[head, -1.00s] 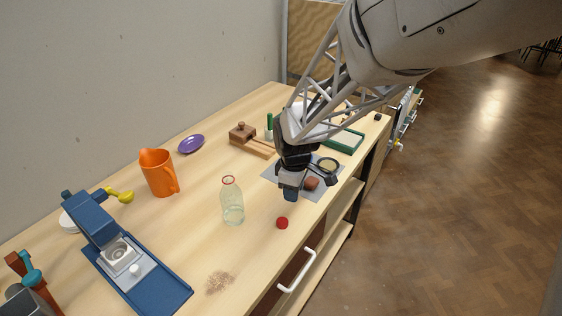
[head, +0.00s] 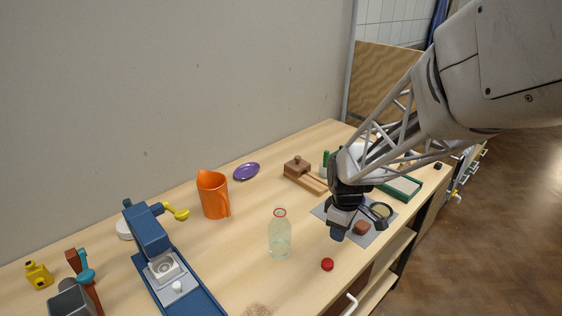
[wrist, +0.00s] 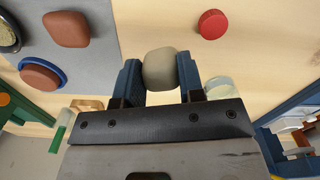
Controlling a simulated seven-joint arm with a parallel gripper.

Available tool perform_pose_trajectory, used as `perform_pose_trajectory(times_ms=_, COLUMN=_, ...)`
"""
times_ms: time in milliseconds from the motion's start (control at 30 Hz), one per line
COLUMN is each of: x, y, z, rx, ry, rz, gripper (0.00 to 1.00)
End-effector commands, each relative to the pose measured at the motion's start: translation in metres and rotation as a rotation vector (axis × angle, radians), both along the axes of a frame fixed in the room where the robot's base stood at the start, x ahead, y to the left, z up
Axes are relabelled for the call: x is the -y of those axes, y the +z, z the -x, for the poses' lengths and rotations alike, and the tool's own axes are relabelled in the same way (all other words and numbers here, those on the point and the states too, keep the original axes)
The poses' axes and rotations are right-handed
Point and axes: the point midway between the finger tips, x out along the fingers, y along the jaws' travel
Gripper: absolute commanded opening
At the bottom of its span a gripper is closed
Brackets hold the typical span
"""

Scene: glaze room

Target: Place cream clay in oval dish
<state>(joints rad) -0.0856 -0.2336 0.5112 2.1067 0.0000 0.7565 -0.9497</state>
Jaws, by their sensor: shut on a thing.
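My gripper (wrist: 161,78) is shut on a rounded grey-beige lump, the cream clay (wrist: 160,68), held between its two blue fingers. In the head view my gripper (head: 338,232) hangs over the front left of a grey mat; the clay is hidden there. A purple dish (head: 246,172), oval as seen, lies empty near the wall, far left of my gripper. A small blue-rimmed dish (wrist: 62,78) with a red-brown lump in it shows in the wrist view. I cannot tell which is the oval dish.
The grey mat (wrist: 103,35) bears a brown lump (wrist: 67,29) and a round dark-rimmed item (head: 381,211). A red cap (head: 327,264) and glass bottle (head: 280,238) stand near my gripper.

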Motion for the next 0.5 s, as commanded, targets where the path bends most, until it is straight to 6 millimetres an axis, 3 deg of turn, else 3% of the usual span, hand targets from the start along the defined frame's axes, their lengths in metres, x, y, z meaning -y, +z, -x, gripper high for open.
perform_pose_trajectory(times_ms=267, x=-0.031, y=0.005, z=-0.04, rx=-0.001, ry=0.025, rz=0.0, gripper=0.11)
perform_pose_trajectory(times_ms=500, x=-0.073, y=0.009, z=-0.085, rx=-0.001, ry=0.053, rz=0.0, gripper=0.11)
